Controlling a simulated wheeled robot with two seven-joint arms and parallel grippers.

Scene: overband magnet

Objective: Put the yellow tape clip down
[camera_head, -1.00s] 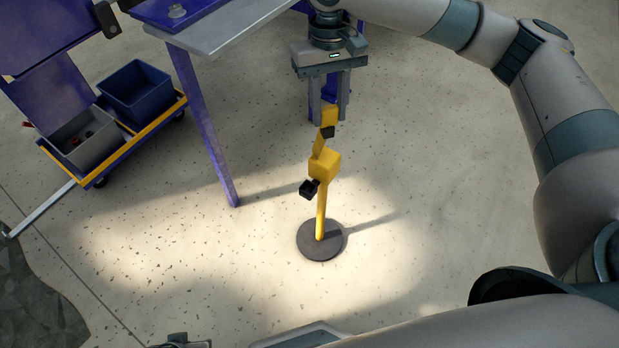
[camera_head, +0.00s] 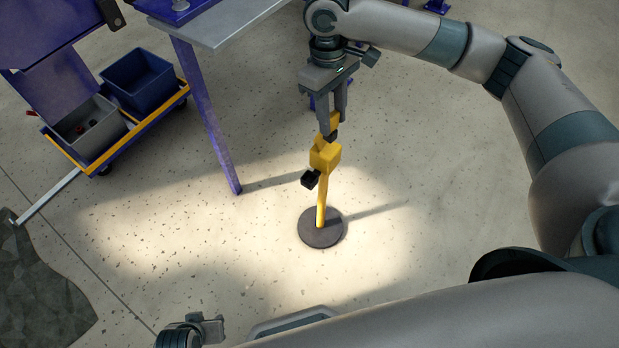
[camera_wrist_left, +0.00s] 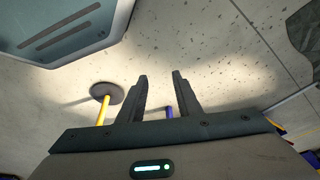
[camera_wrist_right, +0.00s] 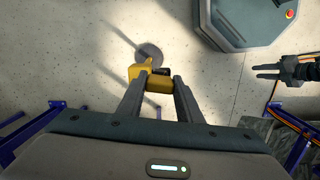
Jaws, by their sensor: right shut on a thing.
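My right gripper (camera_head: 334,118) is shut on the yellow tape clip (camera_head: 335,122), which has a dark part at its lower end. The clip also shows between the fingers in the right wrist view (camera_wrist_right: 158,84). I cannot tell whether clip and post head touch. The post stands upright on a dark round base (camera_head: 321,240). My left gripper (camera_wrist_left: 160,76) is open and empty; only part of it shows at the bottom of the head view.
A table with a purple leg (camera_head: 205,115) stands left of the post. Beyond it is a low cart with a blue bin (camera_head: 140,85) and a grey bin (camera_head: 88,135). The floor around the round base is clear.

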